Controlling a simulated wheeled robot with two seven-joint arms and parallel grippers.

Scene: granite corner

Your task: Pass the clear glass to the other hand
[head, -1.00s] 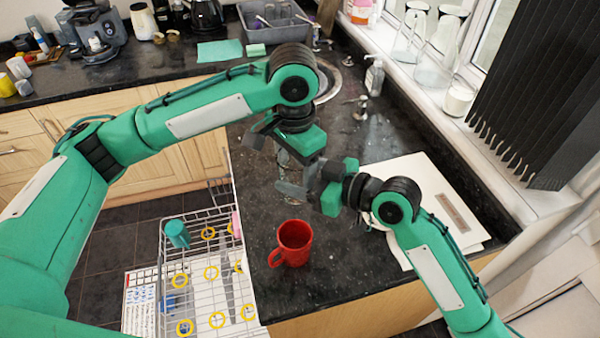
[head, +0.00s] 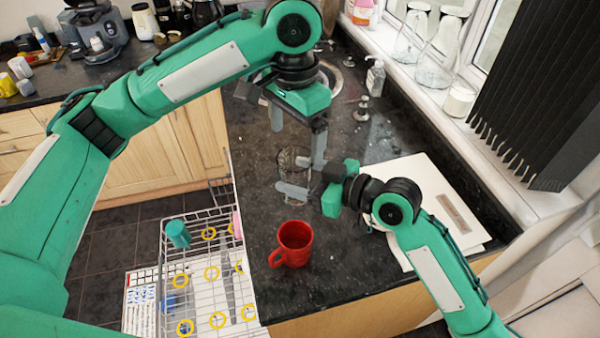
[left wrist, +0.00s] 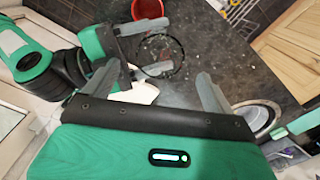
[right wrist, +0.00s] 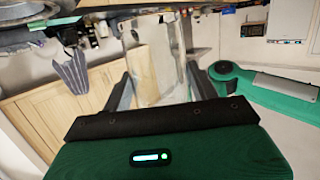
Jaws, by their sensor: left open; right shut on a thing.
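The clear glass (head: 291,160) is hard to make out against the dark counter in the head view. It shows as a round rim in the left wrist view (left wrist: 176,58) and as a transparent upright tumbler in the right wrist view (right wrist: 152,62). My right gripper (head: 296,178) is shut on it, with one finger on either side, and holds it over the counter. My left gripper (head: 297,132) is open and empty. It is above the glass and apart from it, with its fingers pointing down.
A red mug (head: 294,243) stands on the counter (head: 330,270) in front of the glass. A white board (head: 425,185) lies to the right. An open dishwasher rack (head: 205,275) is at the left below. Bottles line the window sill.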

